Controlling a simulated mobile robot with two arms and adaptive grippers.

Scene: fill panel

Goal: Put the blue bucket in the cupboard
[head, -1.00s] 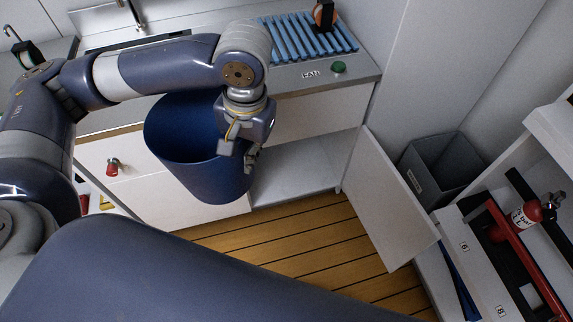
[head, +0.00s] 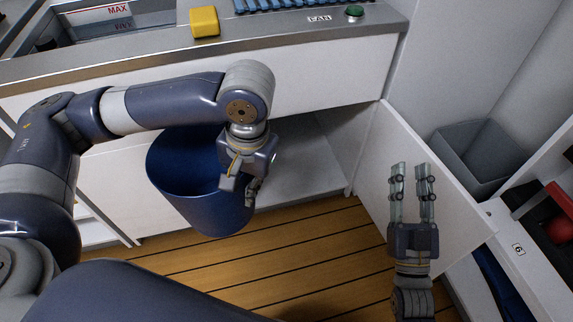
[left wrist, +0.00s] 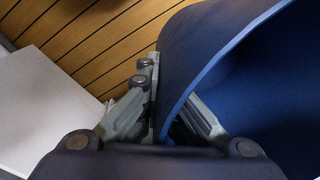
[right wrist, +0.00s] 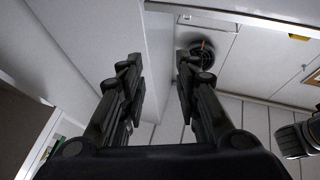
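The blue bucket (head: 200,190) hangs above the wooden floor, in front of the counter. My left gripper (head: 250,190) is shut on its right rim; in the left wrist view the fingers (left wrist: 165,115) pinch the bucket wall (left wrist: 215,60) from both sides. The cupboard under the counter is open: its pale inside (head: 310,160) shows right of the bucket, and its white door (head: 410,180) is swung out to the right. My right gripper (head: 412,175) is open and empty in front of the door; its parted fingers also show in the right wrist view (right wrist: 160,75).
A yellow sponge-like block (head: 204,21) and a green button (head: 354,12) are on the counter. A grey bin (head: 485,150) stands behind the door. A white shelf unit (head: 530,255) is at the right. The wooden floor (head: 300,255) is clear.

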